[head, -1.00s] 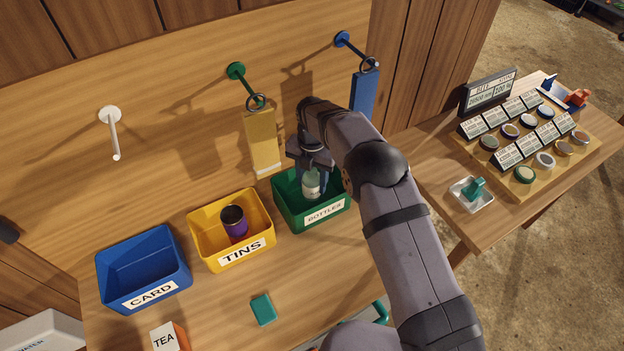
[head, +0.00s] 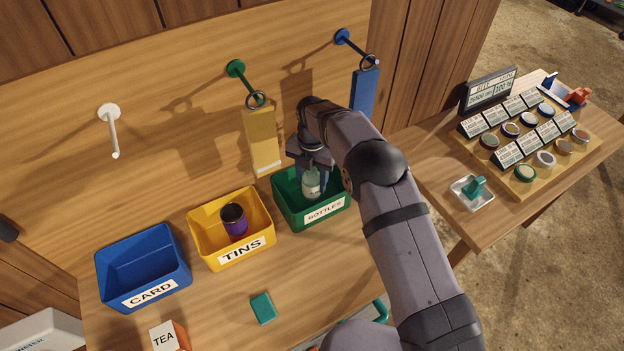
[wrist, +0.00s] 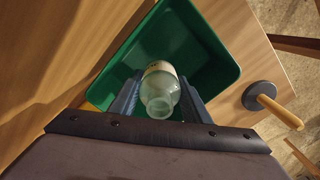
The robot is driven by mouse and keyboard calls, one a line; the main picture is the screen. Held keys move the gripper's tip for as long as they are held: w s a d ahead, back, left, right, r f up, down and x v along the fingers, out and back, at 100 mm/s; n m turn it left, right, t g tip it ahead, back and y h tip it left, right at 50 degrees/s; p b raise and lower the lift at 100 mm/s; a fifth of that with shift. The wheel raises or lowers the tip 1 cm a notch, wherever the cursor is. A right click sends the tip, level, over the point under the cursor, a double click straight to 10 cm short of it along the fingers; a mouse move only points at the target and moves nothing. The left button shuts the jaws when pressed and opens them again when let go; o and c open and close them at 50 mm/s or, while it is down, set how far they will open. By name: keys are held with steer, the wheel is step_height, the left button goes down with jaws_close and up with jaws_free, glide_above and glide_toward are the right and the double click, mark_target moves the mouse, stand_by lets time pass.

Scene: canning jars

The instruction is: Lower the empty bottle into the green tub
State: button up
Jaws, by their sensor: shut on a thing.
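The empty bottle (head: 311,184) is pale green, clear glass with a light label; it also shows in the wrist view (wrist: 160,94), mouth towards the camera. My gripper (head: 309,165) is shut on it, with one finger on either side in the wrist view (wrist: 158,100). The bottle is inside the outline of the green tub (head: 325,213), which is labelled BOTTLES and also shows in the wrist view (wrist: 215,60). I cannot tell whether the bottle's base touches the tub floor. My arm hides part of the tub's right side.
The yellow TINS tub (head: 246,252), holding a dark purple tin (head: 235,220), stands just left. The blue CARD tub (head: 150,285) is further left. A yellow board (head: 263,140) hangs from a green peg behind. A teal block (head: 263,308) and TEA box (head: 168,337) are in front.

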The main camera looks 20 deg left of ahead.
mark_target(312, 190)
steer(key=shift+f+b, duration=1.5)
steer(key=shift+f, duration=0.75)
stand_by(1.2)
steer(key=o, duration=1.2)
steer(key=shift+r+b, duration=1.2)
steer(key=shift+r, duration=2.5)
